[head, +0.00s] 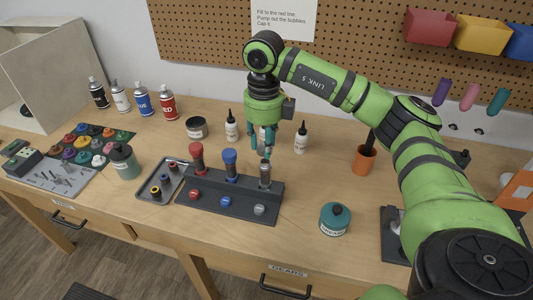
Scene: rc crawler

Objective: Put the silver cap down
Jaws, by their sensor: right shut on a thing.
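My right gripper (266,153) points down, shut, with its fingertips just above or at the top of the silver shock body (265,174). The silver cap between the fingertips is too small and too covered to make out clearly. I cannot tell whether it touches the shock body. The silver body stands upright at the right end of a dark stand (208,206), beside a blue-topped one (230,161) and a red-topped one (197,155). Red, blue and silver discs show on the stand's sloped front. My left gripper is not in view.
A grey tray (176,185) with several small rings or caps lies left of the stand. White dropper bottles (301,138) stand behind it. A teal-lidded jar (335,218) and an orange cup (364,158) stand to the right. Bare wood lies between stand and jar.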

